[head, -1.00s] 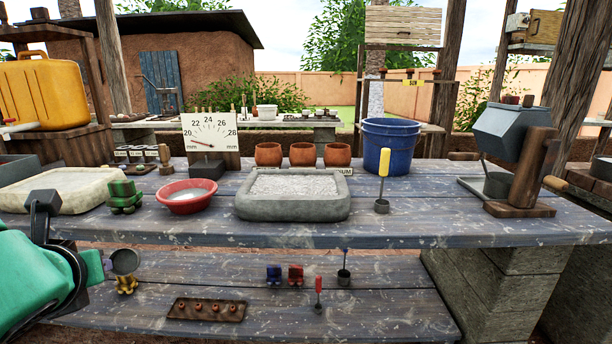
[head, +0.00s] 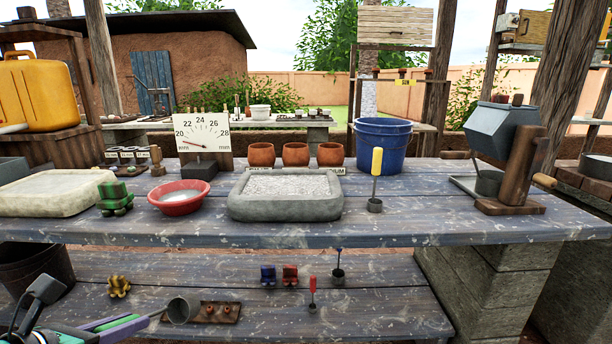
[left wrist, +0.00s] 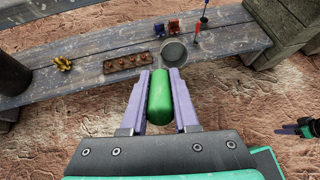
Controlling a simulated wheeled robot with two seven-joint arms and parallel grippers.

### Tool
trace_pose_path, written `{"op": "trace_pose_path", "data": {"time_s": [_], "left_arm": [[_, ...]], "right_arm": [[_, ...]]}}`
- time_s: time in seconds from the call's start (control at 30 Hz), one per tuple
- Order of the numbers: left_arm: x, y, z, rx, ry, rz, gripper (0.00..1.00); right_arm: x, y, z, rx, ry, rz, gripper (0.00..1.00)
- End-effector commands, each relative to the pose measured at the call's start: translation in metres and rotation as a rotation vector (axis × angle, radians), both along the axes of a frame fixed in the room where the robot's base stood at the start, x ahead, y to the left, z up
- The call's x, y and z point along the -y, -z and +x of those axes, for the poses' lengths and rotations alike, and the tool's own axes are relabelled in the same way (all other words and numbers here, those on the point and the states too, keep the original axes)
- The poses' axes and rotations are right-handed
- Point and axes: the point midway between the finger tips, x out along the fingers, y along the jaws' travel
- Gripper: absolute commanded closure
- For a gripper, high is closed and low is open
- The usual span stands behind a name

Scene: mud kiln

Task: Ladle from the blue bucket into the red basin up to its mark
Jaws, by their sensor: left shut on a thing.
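The blue bucket (head: 382,150) stands at the back of the table, right of centre; its contents are hidden. The red basin (head: 180,208) sits at the front left of the table with whitish contents; I cannot make out a mark. My left gripper (head: 118,326) is low at the left, in front of the lower shelf, shut on a green-handled ladle. The ladle's grey cup (head: 177,310) points right; it also shows in the left wrist view (left wrist: 174,51), beyond the green handle (left wrist: 160,95). My right gripper (left wrist: 305,129) seems to show small at the wrist view's right edge, its jaws unclear.
A grey stone tray (head: 285,208) lies between basin and bucket. A yellow-handled ladle (head: 377,165) stands before the bucket. Red-handled (head: 312,288) and blue-handled ladles (head: 338,268) are on the lower shelf (head: 385,305). A dial board (head: 203,135) stands behind the basin.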

Motion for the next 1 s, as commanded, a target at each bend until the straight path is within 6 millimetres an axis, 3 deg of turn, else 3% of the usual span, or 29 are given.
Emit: {"op": "trace_pose_path", "data": {"time_s": [0.33, 0.67, 0.73, 1.0], "left_arm": [[0.055, 0.031, -0.001, 0.003, 0.427, -0.004, 1.0], [0.121, 0.033, -0.003, 0.01, 0.759, 0.002, 1.0], [0.124, 0.017, -0.004, 0.001, 0.776, 0.003, 1.0], [0.124, -0.039, -0.004, -0.001, 0.776, 0.002, 1.0]], "right_arm": [[0.0, 0.0, 0.0, 0.0, 0.0, 0.0, 0.5], [0.0, 0.0, 0.0, 0.0, 0.0, 0.0, 0.5], [0.001, -0.007, -0.003, -0.005, -0.001, -0.003, 0.5], [0.009, -0.004, -0.026, -0.016, -0.007, -0.018, 0.5]]}}
